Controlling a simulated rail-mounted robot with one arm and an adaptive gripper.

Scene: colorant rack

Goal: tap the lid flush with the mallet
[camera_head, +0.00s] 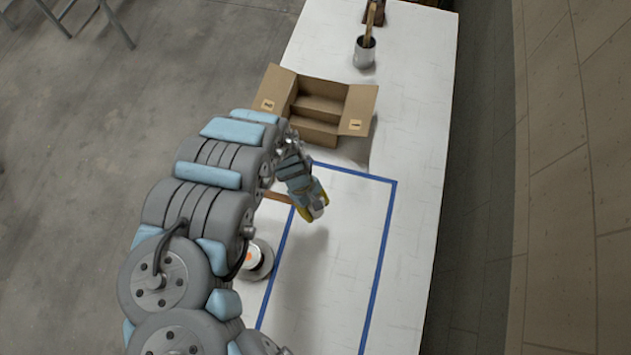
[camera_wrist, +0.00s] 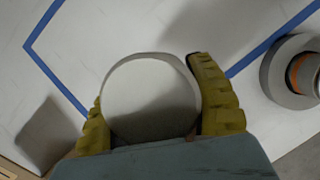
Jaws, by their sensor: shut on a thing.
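My gripper (camera_head: 312,207) is above the blue-taped area, with its yellow fingers shut on a round pale grey thing (camera_wrist: 150,98). Only the broad round face of this thing shows clearly in the wrist view, and I cannot tell whether it is the lid or part of the mallet. A brown wooden bar (camera_head: 278,197) shows beside the gripper, partly hidden by my arm; I cannot tell whether it is the mallet's handle. A pale container with an orange mark (camera_head: 253,257) stands on a round grey base at the left, apart from the gripper. It also shows in the wrist view (camera_wrist: 300,75).
An open cardboard box (camera_head: 318,112) stands beyond the taped area. A grey cup (camera_head: 364,52) with a wooden stick stands farther back. Blue tape (camera_head: 378,265) outlines part of the white table (camera_head: 415,130). The taped area's near right part is clear.

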